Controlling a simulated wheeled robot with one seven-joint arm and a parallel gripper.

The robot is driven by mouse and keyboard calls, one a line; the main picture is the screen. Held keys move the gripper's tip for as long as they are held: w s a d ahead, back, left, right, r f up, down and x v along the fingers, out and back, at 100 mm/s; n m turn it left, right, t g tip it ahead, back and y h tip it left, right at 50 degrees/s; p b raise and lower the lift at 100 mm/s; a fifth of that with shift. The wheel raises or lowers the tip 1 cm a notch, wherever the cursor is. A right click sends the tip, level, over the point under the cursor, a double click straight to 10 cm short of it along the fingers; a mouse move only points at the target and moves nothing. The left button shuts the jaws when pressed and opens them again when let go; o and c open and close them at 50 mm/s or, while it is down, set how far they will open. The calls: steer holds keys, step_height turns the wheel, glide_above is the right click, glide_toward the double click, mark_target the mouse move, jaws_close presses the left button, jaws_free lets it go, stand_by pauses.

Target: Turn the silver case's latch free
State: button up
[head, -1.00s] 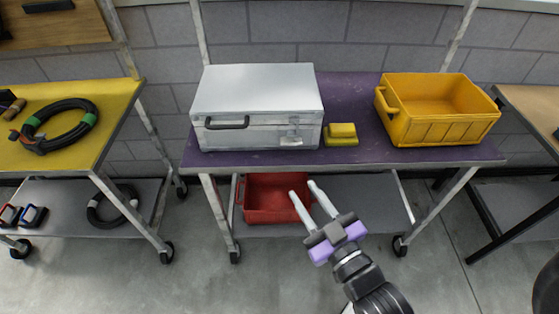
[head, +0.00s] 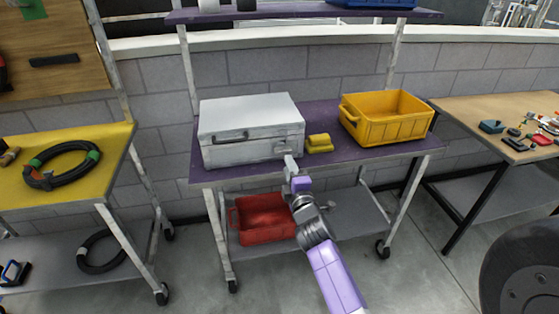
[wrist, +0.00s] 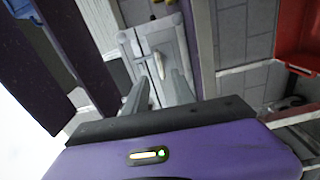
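The silver case (head: 250,128) stands closed on the purple shelf of the middle cart, its dark handle on the front. The latch (head: 285,149) is a small metal fitting at the right end of the case's front. In the wrist view, the latch (wrist: 159,65) shows as a pale lever on a plate, ahead of the gap between my fingers. My gripper (head: 290,163) is just in front of and below the latch in the head view. In the wrist view, my gripper (wrist: 159,90) has its fingers apart with nothing held. Whether a finger touches the case is unclear.
A small yellow block (head: 319,142) sits right of the case, then a yellow bin (head: 386,124). A red bin (head: 265,222) is on the lower shelf beneath. A yellow-topped cart (head: 100,150) stands left, a wooden-topped table (head: 485,110) right.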

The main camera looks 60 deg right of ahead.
mark_target(284, 152)
steer(key=b+x, duration=0.1)
steer(key=x, duration=0.7)
steer(key=shift+s, duration=0.1)
jaws_close()
